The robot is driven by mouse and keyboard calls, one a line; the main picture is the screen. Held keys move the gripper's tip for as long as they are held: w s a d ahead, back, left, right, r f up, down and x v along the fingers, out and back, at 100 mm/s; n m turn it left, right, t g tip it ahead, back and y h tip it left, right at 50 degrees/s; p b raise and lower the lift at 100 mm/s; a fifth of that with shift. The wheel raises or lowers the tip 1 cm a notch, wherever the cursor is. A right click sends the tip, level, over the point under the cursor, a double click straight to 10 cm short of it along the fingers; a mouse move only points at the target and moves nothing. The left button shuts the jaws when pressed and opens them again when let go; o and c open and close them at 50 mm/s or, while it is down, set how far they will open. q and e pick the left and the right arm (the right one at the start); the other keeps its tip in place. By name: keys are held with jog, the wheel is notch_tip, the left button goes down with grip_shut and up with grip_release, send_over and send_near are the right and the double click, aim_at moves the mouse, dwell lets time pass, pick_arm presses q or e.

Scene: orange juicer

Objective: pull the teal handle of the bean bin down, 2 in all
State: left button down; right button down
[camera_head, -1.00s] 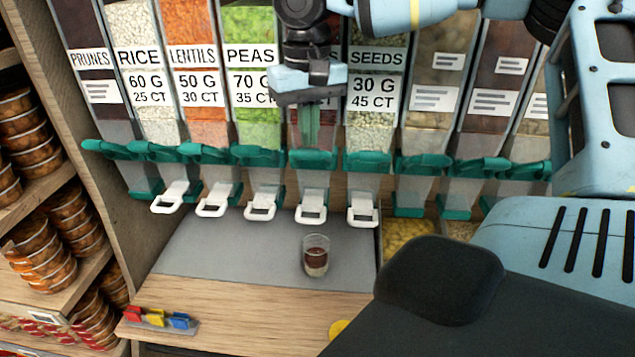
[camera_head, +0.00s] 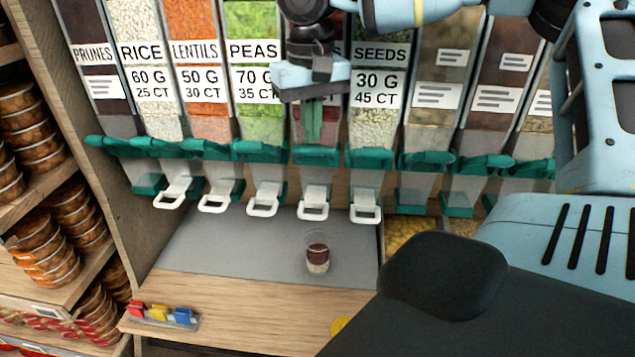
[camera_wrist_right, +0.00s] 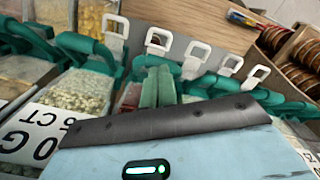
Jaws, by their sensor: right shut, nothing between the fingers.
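The bean bin (camera_head: 299,128) is the dark red one between peas and seeds; my right gripper covers most of its label. Its teal handle (camera_head: 315,155) sticks out at the front, level with the neighbouring handles. My right gripper (camera_head: 313,138) is shut and empty, pointing down just above this handle; I cannot tell whether it touches. In the right wrist view, the green fingers (camera_wrist_right: 157,86) are together in front of the row of handles. A clear cup (camera_head: 317,258) with dark red contents over a pale layer stands below the bean bin's white spout (camera_head: 313,204). My left gripper is not in view.
The peas handle (camera_head: 259,152) and seeds handle (camera_head: 369,158) sit close on either side. A grey mat (camera_head: 220,245) lies under the spouts, mostly clear. Coloured clips (camera_head: 158,313) lie at the front left. Stacked jars (camera_head: 45,245) fill the left shelf.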

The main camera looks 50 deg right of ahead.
aim_at(312, 147)
jog(key=shift+s+a+f, duration=0.1)
jog(key=shift+f, duration=0.5)
jog(key=shift+s+a+f, duration=0.1)
jog(key=shift+f, duration=0.5)
jog(key=shift+f+b, duration=0.4)
jog(key=shift+f, duration=0.4)
jog(key=shift+s+a+f, duration=0.15)
jog(key=shift+f, duration=0.7)
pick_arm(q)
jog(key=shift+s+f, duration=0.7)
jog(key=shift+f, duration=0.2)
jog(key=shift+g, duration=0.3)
